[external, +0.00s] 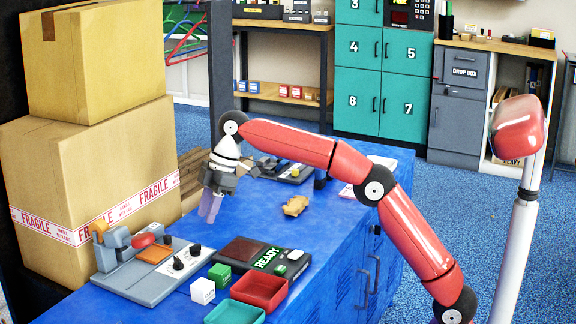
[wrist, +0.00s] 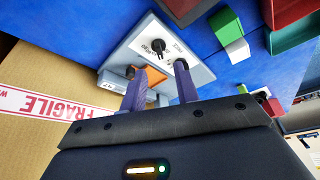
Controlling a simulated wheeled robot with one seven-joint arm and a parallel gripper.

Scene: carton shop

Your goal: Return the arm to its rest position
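My arm is red, with dark joints, and reaches from the lower right over the blue bench (external: 205,235). My gripper (external: 209,208) hangs over the bench, fingers pointing down, to the right of the stacked cartons. In the wrist view my gripper (wrist: 160,88) has its two purple fingers apart with nothing between them. A grey sealing device (external: 150,270) with an orange pad and black knobs lies below the gripper in the external view. It also shows beyond the fingers in the wrist view (wrist: 190,45). The gripper appears clear of it.
Two brown cartons (external: 95,60) stand stacked at the left, close to my gripper. A READY panel (external: 262,256), green cube (external: 220,274), white cube (external: 203,291), red tray (external: 259,291) and teal tray (external: 235,313) occupy the bench front. A tan piece (external: 296,205) lies farther right.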

